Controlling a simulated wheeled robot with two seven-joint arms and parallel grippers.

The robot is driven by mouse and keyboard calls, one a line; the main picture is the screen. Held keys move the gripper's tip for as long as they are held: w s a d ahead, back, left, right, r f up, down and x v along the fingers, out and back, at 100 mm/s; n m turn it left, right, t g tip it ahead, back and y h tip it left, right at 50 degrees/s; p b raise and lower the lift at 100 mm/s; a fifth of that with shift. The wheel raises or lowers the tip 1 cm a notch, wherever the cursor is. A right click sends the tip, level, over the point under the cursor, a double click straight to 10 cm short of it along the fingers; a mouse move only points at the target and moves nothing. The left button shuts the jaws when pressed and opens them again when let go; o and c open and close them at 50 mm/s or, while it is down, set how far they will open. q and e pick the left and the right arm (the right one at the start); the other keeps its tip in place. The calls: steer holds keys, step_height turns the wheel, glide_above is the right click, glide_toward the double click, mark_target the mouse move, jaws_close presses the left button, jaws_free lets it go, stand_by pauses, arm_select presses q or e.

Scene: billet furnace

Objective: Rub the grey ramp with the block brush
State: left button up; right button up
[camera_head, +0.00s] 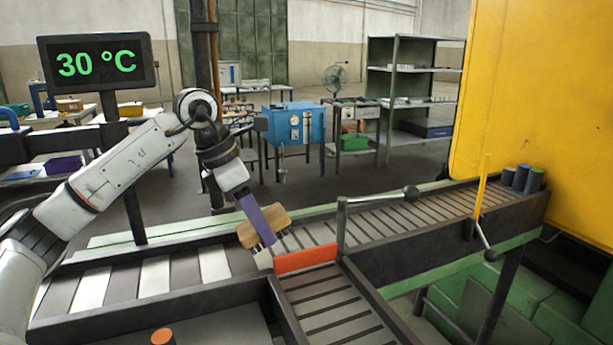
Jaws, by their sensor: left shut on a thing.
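The block brush (276,222) has a tan wooden body with dark bristles underneath. My left gripper (258,219) is shut on it and holds it tilted above the conveyor junction, just behind an orange-red bar. The purple finger covers part of the brush. Whether the bristles touch the surface below, I cannot tell. A grey slatted ramp (328,304) runs from the orange-red bar toward the front, between dark side rails. The brush is up and to the left of this ramp, apart from it. My right gripper is not in view.
A striped conveyor (142,278) lies left, and a slatted track (400,215) runs right to the yellow furnace wall (540,95). A post with a handle (342,225) stands right of the brush. Several cylinders (522,178) stand at the track's far end. A sign (98,62) reads 30 °C.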

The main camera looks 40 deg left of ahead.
arm_select(q)
step_height(320, 180, up, 3)
steer(key=shift+s+r+p, duration=0.1)
steer(key=shift+p, duration=0.85)
steer(key=shift+r+p, duration=0.55)
steer(key=shift+r, duration=0.1)
